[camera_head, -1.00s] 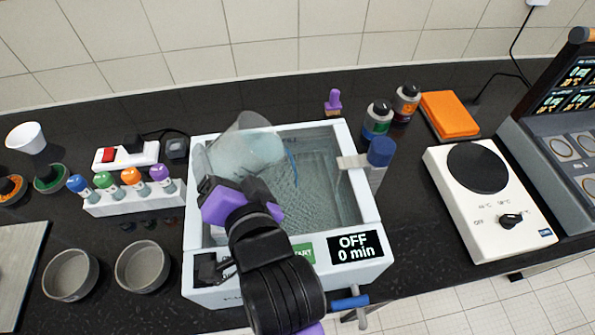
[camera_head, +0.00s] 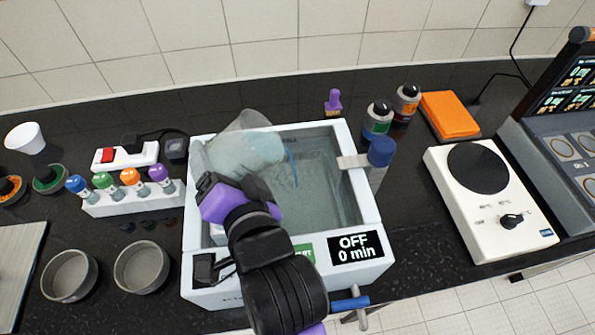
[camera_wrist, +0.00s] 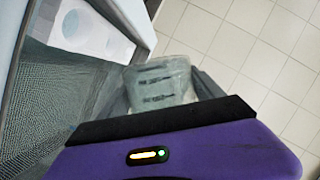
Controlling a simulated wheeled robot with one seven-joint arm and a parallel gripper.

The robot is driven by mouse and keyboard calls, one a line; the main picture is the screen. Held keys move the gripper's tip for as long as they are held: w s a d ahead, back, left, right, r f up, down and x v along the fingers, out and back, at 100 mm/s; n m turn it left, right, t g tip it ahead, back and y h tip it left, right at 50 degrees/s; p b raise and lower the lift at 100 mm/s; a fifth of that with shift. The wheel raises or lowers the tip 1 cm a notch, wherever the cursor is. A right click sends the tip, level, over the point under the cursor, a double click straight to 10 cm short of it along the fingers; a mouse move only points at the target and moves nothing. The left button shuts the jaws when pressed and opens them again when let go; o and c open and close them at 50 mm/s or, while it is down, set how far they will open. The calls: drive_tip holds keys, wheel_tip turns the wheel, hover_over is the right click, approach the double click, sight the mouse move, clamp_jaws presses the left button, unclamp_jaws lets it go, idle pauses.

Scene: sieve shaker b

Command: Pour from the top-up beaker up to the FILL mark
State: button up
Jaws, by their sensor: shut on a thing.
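My gripper (camera_head: 236,188) is shut on the clear top-up beaker (camera_head: 246,148) and holds it strongly tilted over the left part of the open bath. Pale bluish liquid shows inside the beaker. The white bath (camera_head: 372,200) has liquid in its basin (camera_head: 322,190); its display reads OFF, 0 min. The wrist view shows the purple gripper body (camera_wrist: 180,155) and a mesh-like inner surface (camera_wrist: 60,100) at left. A pale translucent piece with dark print (camera_wrist: 160,85) lies beyond the gripper. The FILL mark is not readable, and my arm hides part of the bath front.
A blue-capped part (camera_head: 381,152) is on the bath's right rim. A white hotplate (camera_head: 490,200) stands to the right. A rack of coloured-capped bottles (camera_head: 130,200) and two grey bowls (camera_head: 142,266) are to the left. Two dark-capped bottles (camera_head: 378,118) stand behind right.

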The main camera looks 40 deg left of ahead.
drive_tip(key=shift+r, duration=0.35)
idle(0.6)
drive_tip(key=shift+a+m+g+y+b, duration=0.1)
drive_tip(key=shift+m+g+y+b, duration=0.3)
drive_tip(key=shift+m+b, duration=0.7)
idle(1.9)
drive_tip(key=shift+r+m+y+b, duration=0.4)
drive_tip(key=shift+r+m+b, duration=0.1)
drive_tip(key=shift+r+b, duration=0.25)
idle(2.1)
drive_tip(key=shift+w+d+m, duration=0.2)
drive_tip(key=shift+d+m, duration=0.05)
drive_tip(key=shift+m, duration=0.05)
idle(0.9)
